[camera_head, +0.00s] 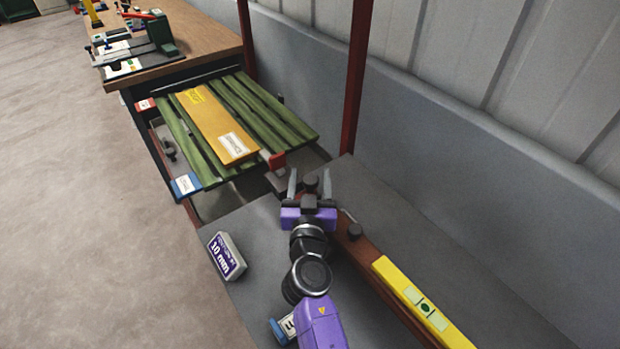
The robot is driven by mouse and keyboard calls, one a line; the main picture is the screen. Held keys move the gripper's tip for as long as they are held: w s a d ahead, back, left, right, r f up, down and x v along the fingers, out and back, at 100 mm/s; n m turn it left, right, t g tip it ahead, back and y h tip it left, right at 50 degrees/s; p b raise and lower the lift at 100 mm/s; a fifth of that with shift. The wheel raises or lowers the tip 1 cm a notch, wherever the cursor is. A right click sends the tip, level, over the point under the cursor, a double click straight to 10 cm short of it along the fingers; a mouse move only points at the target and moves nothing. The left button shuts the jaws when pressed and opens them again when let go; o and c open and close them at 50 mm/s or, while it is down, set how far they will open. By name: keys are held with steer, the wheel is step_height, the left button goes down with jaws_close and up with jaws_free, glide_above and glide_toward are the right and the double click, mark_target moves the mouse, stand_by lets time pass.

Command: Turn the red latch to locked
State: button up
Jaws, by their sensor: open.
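A small red block (277,160), which may be the red latch, sits at the near right corner of a green slatted panel (285,125). Its turn position cannot be told from here. My gripper (310,182) has a purple body and two grey fingers. The fingers are spread apart and point away from me, just right of and nearer than the red block. A dark round knob-like shape shows between the fingers. I cannot tell whether it touches them. My gripper appears apart from the red block.
An orange-yellow board (213,124) lies on the slats. A blue labelled piece (186,184) is at the panel's left corner. A brown bar with a yellow piece (424,305) runs right. A red post (356,75) stands behind.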

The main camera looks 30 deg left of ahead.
mark_target(310, 185)
steer(key=shift+s+d, duration=0.1)
steer(key=v, duration=0.7)
steer(key=shift+s+d+f, duration=0.1)
steer(key=shift+s+d, duration=0.05)
steer(key=shift+s, duration=0.1)
